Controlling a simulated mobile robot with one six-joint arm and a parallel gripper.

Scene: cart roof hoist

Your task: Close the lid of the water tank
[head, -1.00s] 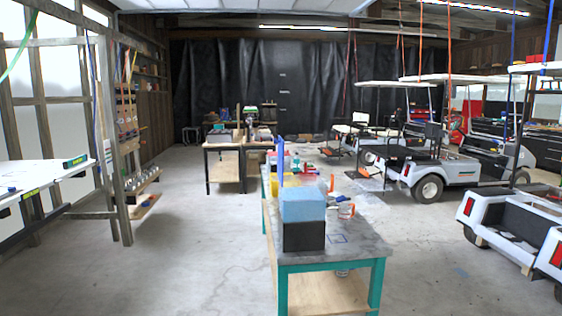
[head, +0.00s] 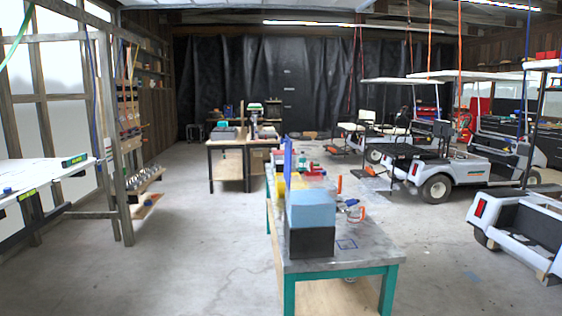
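A box with a light blue upper part and a black lower part (head: 311,224) stands on the near end of the grey-topped bench (head: 372,258). It looks like the water tank, though I cannot be sure. A thin blue panel (head: 288,160) stands upright at its back left; it may be the raised lid, but I cannot tell if it joins the box. My gripper is not in view.
An orange-and-white mug-like item (head: 356,215) and several small tools lie on the bench behind and right of the box. A white table (head: 30,182) stands at the left, golf carts (head: 450,160) at the right. The floor left of the bench (head: 200,235) is clear.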

